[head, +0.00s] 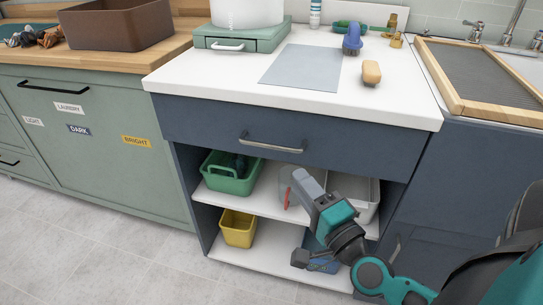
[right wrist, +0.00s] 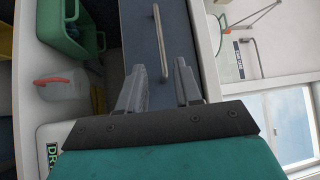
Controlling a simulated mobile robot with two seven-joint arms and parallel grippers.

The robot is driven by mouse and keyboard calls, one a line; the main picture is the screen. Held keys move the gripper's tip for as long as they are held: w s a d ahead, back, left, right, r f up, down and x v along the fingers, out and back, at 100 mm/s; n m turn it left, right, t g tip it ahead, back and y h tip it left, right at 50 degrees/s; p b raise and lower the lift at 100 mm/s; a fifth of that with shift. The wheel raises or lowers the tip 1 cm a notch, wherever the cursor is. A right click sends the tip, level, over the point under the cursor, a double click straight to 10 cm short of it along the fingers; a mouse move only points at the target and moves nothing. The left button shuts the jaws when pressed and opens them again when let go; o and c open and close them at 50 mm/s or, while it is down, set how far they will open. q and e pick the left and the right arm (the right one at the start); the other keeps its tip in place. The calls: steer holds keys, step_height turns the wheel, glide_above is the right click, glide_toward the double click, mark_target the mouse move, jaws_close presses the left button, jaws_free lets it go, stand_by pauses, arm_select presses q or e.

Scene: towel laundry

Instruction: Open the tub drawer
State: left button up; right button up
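The wide blue drawer (head: 200,119) sits under the white countertop, with a silver bar handle (head: 270,145) across its front. It looks shut. In the right wrist view the handle (right wrist: 161,42) lies ahead of the fingers, lined up with the gap between them. My right gripper (head: 303,180) is open and empty, below and right of the handle in the head view, apart from it. Its two grey fingers show spread in the right wrist view (right wrist: 160,68). A small green drawer box (head: 208,42) with a pale handle stands on the counter under a white tub (head: 247,12). My left gripper is not in view.
Open shelves below the drawer hold a green caddy (head: 230,174), a yellow bin (head: 238,229) and a clear container with a red handle (right wrist: 62,85). Floor (head: 90,250) at left is clear.

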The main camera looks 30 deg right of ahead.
mark_target(272, 145)
steer(key=w, duration=0.3)
steer(key=w+r+p, duration=0.1)
steer(key=w, duration=0.3)
steer(key=w+p, duration=0.1)
steer(key=w, duration=0.3)
steer(key=shift+w+d+r, duration=0.1)
steer(key=shift+d+r, duration=0.2)
steer(key=shift+d, duration=0.05)
steer(key=shift+w, duration=0.65)
jaws_close()
